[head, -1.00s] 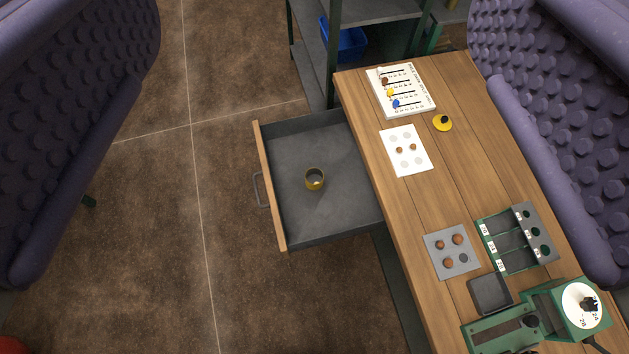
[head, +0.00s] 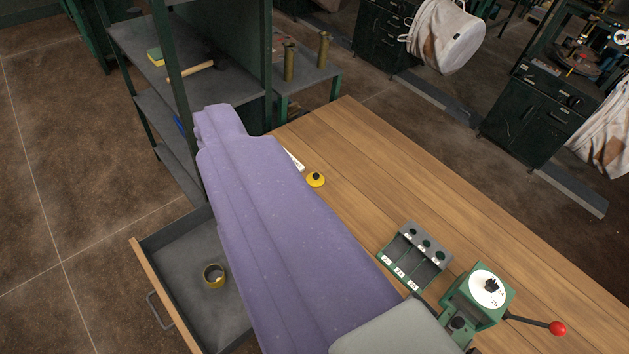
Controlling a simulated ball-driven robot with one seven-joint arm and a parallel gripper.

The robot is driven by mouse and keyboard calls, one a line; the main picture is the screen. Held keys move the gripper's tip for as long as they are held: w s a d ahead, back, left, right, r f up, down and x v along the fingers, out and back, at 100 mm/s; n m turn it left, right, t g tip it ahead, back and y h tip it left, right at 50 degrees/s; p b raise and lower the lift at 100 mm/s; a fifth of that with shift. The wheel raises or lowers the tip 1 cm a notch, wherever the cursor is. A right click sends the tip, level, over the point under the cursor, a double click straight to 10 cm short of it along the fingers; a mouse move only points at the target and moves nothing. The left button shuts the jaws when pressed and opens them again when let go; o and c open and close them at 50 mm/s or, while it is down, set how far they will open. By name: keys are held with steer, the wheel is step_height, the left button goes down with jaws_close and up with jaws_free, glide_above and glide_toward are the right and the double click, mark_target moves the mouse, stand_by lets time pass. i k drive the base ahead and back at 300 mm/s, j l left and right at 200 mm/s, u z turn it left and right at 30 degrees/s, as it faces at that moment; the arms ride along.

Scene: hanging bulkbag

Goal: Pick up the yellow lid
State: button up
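The yellow lid (head: 315,184) is a small round disc with a dark knob. It lies on the wooden table (head: 400,170), near the table's far left edge. My gripper (head: 222,125) shows as one long purple shape across the middle of the view. Its tip is up and to the left of the lid in the picture, and its right edge passes close to the lid without covering it. I cannot tell whether its fingers are open or shut, and I see nothing held. A brass-coloured round container (head: 214,278) sits in the open drawer (head: 185,250).
A green three-slot holder (head: 413,260) and a green press with a white dial (head: 488,288) and red-knobbed lever stand on the table. A white sheet (head: 294,160) is mostly hidden by my gripper. Shelves (head: 180,85) stand behind.

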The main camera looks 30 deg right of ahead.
mark_target(316, 178)
steer(key=i+l+z, duration=0.1)
steer(key=i+z, duration=0.55)
steer(key=i, duration=0.2)
steer(key=i+j+z, duration=0.2)
steer(key=i+z, duration=0.15)
steer(key=i, duration=0.1)
